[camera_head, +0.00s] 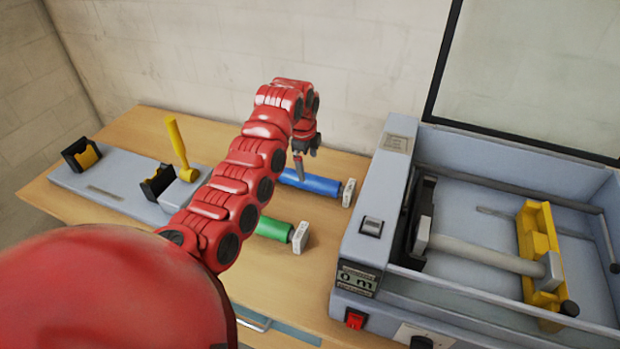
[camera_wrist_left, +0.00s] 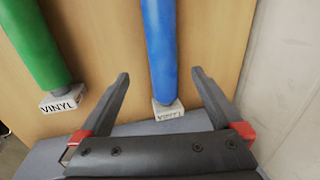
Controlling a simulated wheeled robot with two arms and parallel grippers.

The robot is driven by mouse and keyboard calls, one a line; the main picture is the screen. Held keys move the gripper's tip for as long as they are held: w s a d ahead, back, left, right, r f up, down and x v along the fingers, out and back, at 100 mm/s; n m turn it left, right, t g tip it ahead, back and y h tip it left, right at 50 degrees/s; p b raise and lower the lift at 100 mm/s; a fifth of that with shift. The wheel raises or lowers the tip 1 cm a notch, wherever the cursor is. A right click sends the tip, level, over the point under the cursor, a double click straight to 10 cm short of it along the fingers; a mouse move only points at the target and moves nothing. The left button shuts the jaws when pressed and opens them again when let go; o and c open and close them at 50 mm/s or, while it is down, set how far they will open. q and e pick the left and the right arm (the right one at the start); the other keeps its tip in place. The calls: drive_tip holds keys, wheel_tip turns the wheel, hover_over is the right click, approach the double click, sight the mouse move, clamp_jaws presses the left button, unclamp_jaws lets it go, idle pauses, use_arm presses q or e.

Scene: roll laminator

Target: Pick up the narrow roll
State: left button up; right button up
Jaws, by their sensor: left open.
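The blue roll (camera_head: 322,184) lies on the wooden table and looks thinner than the green roll (camera_head: 274,229), which lies nearer to me. My left gripper (camera_head: 300,165) hangs over the blue roll, whose left part is hidden by my arm. In the left wrist view the open fingers (camera_wrist_left: 160,76) stand on either side of the blue roll (camera_wrist_left: 161,50), with nothing gripped. The green roll (camera_wrist_left: 32,45) is left of the fingers there. I cannot tell the exact height gap. My right gripper is not in view.
The grey laminator (camera_head: 374,205) stands right of the rolls, with a roller and yellow bracket (camera_head: 538,245) inside. A grey stand (camera_head: 120,188) with black and yellow holders and a yellow lever (camera_head: 177,141) is at left. The wooden table (camera_head: 340,165) is bare behind the blue roll.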

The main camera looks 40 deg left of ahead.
sight(310, 177)
use_arm(q)
drive_tip(key=f, duration=0.1)
drive_tip(key=f+p, duration=0.1)
drive_tip(key=f, duration=0.1)
drive_tip(key=shift+w+f, duration=0.3)
drive_tip(key=shift+w, duration=0.1)
drive_tip(key=shift+w+f+p, duration=0.1)
drive_tip(key=shift+f+p, duration=0.25)
drive_tip(key=shift+p, duration=0.1)
drive_tip(key=shift+w+a+f+p, duration=0.1)
drive_tip(key=shift+w+f+p, duration=0.15)
drive_tip(key=shift+f, duration=0.5)
drive_tip(key=shift+w+f+p, duration=0.2)
drive_tip(key=shift+f+p, duration=0.1)
drive_tip(key=shift+f, duration=0.5)
drive_tip(key=shift+w+a+f+p, duration=0.1)
drive_tip(key=shift+w+f+p, duration=0.15)
drive_tip(key=shift+f, duration=0.5)
drive_tip(key=shift+c, duration=0.2)
clamp_jaws()
